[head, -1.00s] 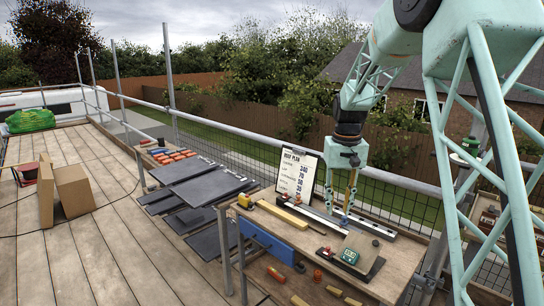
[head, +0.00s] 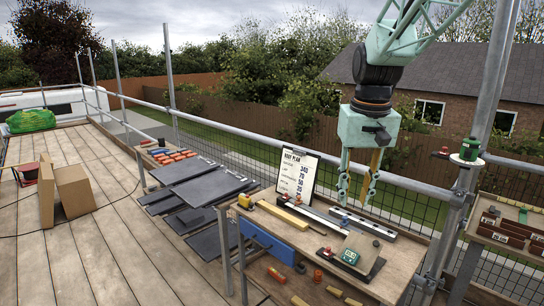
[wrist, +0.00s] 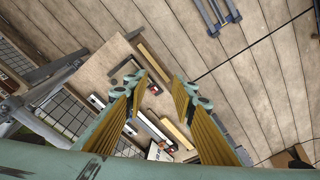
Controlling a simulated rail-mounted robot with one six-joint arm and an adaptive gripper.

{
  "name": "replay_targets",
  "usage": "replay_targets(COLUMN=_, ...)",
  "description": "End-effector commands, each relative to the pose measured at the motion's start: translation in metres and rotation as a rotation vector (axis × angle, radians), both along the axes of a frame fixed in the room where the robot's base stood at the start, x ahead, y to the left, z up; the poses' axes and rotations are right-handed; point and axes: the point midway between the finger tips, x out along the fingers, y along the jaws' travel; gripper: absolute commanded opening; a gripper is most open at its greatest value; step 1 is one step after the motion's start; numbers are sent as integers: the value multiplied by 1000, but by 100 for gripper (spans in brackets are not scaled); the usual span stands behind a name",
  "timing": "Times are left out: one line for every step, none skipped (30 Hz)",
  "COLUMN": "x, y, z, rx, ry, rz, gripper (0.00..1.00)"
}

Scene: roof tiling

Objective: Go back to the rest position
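My gripper (head: 357,200) hangs in the air above the back edge of the wooden workbench (head: 300,237) in the head view, fingers pointing down. Its two fingers are apart with nothing between them. In the wrist view, my gripper (wrist: 158,88) shows its two ribbed yellow finger pads spread wide, with the bench (wrist: 100,62) far below.
On the bench are a clipboard (head: 298,177) marked ROOF PLAN, a metal rail (head: 362,223), a yellow tape measure (head: 245,200) and a green device (head: 349,256). Slates (head: 210,187) lie to the left. A guard rail (head: 400,180) runs behind; a side table (head: 510,232) stands right.

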Motion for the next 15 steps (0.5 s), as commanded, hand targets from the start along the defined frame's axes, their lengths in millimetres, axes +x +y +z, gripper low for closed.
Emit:
replay_targets(x=-10, y=0, z=6, rx=0, ry=-6, rz=0, gripper=24)
replay_targets(x=-15, y=1, z=9, rx=0, ry=-9, rz=0, gripper=24)
replay_targets(x=-22, y=1, z=12, rx=0, ry=-12, rz=0, gripper=24)
replay_targets(x=-27, y=1, z=15, rx=0, ry=-15, rz=0, gripper=24)
replay_targets(x=-32, y=1, z=17, rx=0, ry=-17, rz=0, gripper=24)
replay_targets(x=-39, y=2, z=21, rx=0, ry=-21, rz=0, gripper=24)
replay_targets(x=-45, y=2, z=23, rx=0, ry=-24, rz=0, gripper=24)
replay_targets(x=-50, y=2, z=25, rx=0, ry=-26, rz=0, gripper=24)
replay_targets(x=-57, y=2, z=28, rx=0, ry=-30, rz=0, gripper=24)
replay_targets(x=-62, y=2, z=30, rx=0, ry=-33, rz=0, gripper=24)
replay_targets(x=-68, y=2, z=32, rx=0, ry=-35, rz=0, gripper=24)
replay_targets(x=-75, y=3, z=35, rx=0, ry=-39, rz=0, gripper=24)
replay_targets(x=-80, y=3, z=37, rx=0, ry=-42, rz=0, gripper=24)
replay_targets(x=-85, y=3, z=39, rx=0, ry=-44, rz=0, gripper=24)
replay_targets(x=-93, y=3, z=41, rx=0, ry=-48, rz=0, gripper=24)
